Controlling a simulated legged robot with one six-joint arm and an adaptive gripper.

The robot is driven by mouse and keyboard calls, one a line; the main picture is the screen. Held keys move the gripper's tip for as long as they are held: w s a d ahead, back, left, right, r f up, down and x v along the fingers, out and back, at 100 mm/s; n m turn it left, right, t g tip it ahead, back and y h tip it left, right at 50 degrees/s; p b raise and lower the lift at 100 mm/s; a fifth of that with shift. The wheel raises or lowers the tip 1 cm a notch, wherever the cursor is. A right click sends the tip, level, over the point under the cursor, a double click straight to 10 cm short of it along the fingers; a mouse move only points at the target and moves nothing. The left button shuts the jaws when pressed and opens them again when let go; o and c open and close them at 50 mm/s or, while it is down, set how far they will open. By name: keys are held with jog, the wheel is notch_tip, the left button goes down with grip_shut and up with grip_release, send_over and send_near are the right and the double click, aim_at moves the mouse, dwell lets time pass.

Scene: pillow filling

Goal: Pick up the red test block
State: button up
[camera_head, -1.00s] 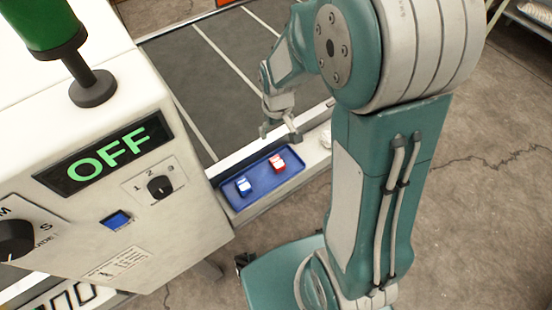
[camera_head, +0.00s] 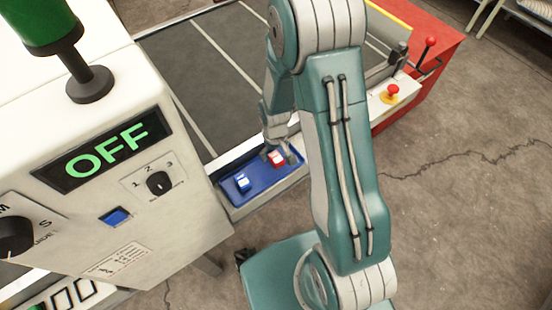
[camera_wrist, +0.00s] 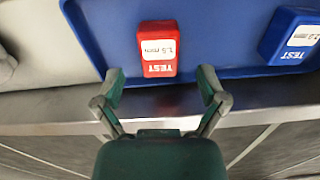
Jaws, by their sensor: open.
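The red test block (camera_head: 276,158) lies in the blue tray (camera_head: 262,183) beside the conveyor. In the wrist view the red test block (camera_wrist: 158,48) has a white label reading 1.5 mm and TEST. My gripper (camera_head: 278,157) is over the tray at the red block. In the wrist view my gripper (camera_wrist: 161,88) is open and empty. Its fingertips are spread wider than the block, and the block lies just beyond them, roughly centred between them. I cannot tell the height gap.
A blue test block (camera_head: 242,182) lies in the same tray, left of the red one; it also shows in the wrist view (camera_wrist: 291,36). The white machine with the OFF display (camera_head: 105,155) stands at left. A red emergency button (camera_head: 393,89) and a red-knobbed lever (camera_head: 431,42) are at right.

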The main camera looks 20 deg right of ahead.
jog(key=shift+f, duration=1.2)
jog(key=c, duration=1.2)
jog(key=shift+r, duration=0.1)
jog(key=shift+c, duration=0.2)
